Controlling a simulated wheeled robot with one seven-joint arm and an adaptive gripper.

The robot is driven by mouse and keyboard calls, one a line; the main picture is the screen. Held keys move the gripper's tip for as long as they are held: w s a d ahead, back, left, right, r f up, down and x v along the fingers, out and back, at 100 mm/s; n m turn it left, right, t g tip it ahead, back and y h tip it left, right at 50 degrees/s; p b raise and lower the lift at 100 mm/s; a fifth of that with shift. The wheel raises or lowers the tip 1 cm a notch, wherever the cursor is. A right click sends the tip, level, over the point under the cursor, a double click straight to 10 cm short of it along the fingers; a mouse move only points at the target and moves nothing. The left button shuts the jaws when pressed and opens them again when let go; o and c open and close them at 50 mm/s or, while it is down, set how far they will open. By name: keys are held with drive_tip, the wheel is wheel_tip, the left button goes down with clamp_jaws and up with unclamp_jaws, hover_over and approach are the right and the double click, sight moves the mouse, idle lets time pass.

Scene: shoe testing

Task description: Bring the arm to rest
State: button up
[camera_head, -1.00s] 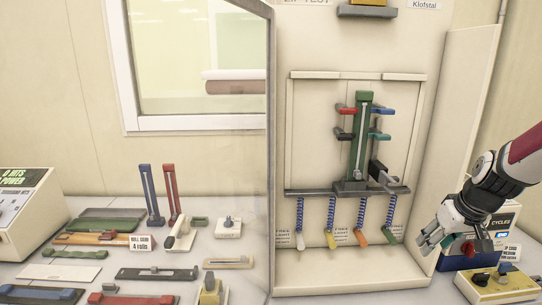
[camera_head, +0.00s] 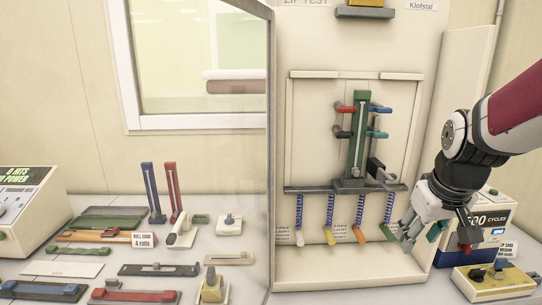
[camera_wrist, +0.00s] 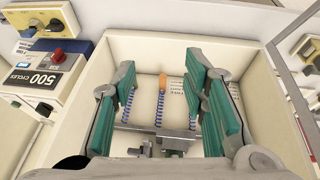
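My gripper (camera_head: 420,232) is at the right, in front of the right side of the test cabinet (camera_head: 350,275). In the wrist view my gripper (camera_wrist: 162,68) is open, its two green-padded fingers wide apart with nothing between them touching the pads. Behind the fingers, that view shows the cabinet inside, with blue springs and an orange tab (camera_wrist: 162,84). In the head view the green stand (camera_head: 357,140) with red, black and blue clamps stands upright in the cabinet. My arm comes in from the right edge.
A clear door (camera_head: 240,150) stands open at the cabinet's left. Zip samples, a roll-card sign (camera_head: 144,239) and a power unit (camera_head: 25,215) crowd the left bench.

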drive_tip(key=s+a+r, duration=0.2)
drive_tip(key=s+a, duration=0.3)
drive_tip(key=s, duration=0.4)
drive_tip(key=s+a+r+t+y, duration=0.1)
drive_tip(key=s+a+r, duration=0.2)
drive_tip(key=s+a, duration=0.2)
drive_tip(key=s, duration=0.3)
drive_tip(key=shift+s+r+m, duration=0.15)
drive_tip(key=shift+s+m, duration=0.15)
drive_tip(key=shift+s, duration=0.05)
idle(1.2)
